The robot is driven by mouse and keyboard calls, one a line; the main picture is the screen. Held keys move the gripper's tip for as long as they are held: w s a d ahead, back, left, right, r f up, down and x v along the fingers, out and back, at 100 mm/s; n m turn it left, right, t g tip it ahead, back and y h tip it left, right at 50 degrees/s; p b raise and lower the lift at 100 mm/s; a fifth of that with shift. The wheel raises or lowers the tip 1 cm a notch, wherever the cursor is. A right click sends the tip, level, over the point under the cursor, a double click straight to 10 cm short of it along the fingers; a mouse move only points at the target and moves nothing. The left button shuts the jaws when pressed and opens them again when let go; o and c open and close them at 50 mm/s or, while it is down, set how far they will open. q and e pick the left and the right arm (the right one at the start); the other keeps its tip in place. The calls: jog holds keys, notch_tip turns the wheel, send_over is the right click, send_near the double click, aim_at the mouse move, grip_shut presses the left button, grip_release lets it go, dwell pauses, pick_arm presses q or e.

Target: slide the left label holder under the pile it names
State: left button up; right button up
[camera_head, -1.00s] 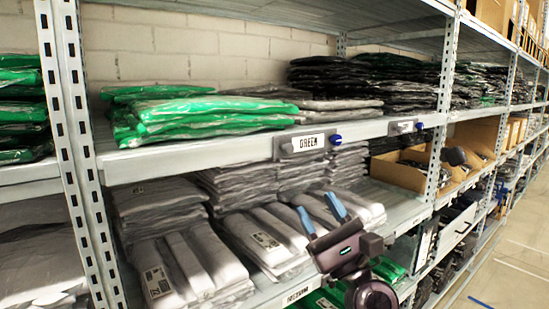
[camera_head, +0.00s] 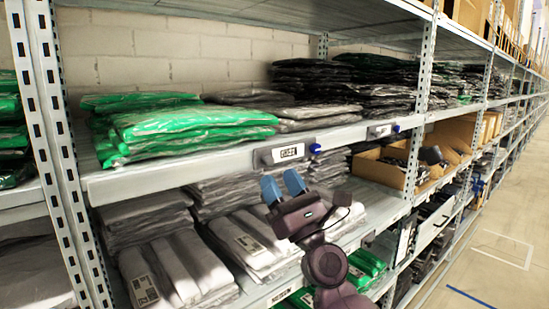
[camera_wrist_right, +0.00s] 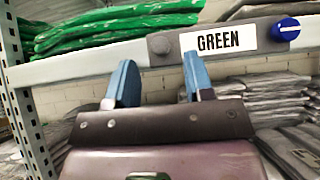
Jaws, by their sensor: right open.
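The left label holder (camera_head: 265,158) is a grey block on the upper shelf's front rail with a white card and a blue knob. The right wrist view shows it (camera_wrist_right: 185,50) reading GREEN. The green pile (camera_head: 185,122) of bagged garments lies on that shelf, left of the holder. A second holder (camera_head: 379,132) sits farther right on the same rail, below dark piles; its card is unreadable. My right gripper (camera_head: 282,184) is open and empty, just below the left holder, apart from it in the head view. It also shows in the right wrist view (camera_wrist_right: 157,75). My left gripper is out of view.
Grey bagged garments (camera_head: 155,272) fill the lower shelf under the rail. A grey-brown pile (camera_head: 300,110) lies right of the green one. A perforated upright (camera_head: 50,140) stands at left and another (camera_head: 424,90) at right. An open cardboard box (camera_head: 378,172) sits on the lower shelf.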

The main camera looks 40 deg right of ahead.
jog(key=p+x, duration=0.1)
jog(key=x, duration=0.2)
jog(key=shift+w+r, duration=0.1)
jog(key=shift+w, duration=0.05)
jog(key=shift+c, duration=0.3)
grip_shut()
